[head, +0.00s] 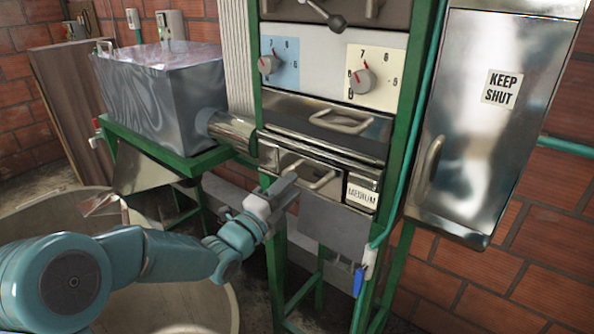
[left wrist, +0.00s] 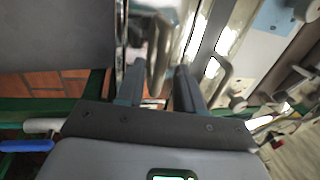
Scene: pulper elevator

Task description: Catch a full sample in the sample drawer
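Two steel drawers sit one above the other in the green-framed machine. The upper drawer (head: 315,108) has a bar handle (head: 343,121). The lower drawer (head: 290,162) has a bar handle (head: 322,181) and a label that seems to read MEDIUM (head: 362,195). Neither is marked as the sample drawer. My left gripper (head: 284,187) is just left of the lower handle. In the left wrist view, my left gripper (left wrist: 158,88) has its fingers apart, with a curved metal handle (left wrist: 157,65) showing between or just beyond them. Contact cannot be told. My right gripper is out of view.
Two dials (head: 362,80) sit above the drawers. A steel hopper (head: 165,90) with a pipe (head: 232,128) is at left, above a large round tub (head: 190,300). A steel cabinet marked KEEP SHUT (head: 480,130) hangs at right. A blue-handled hose end (head: 359,280) hangs below.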

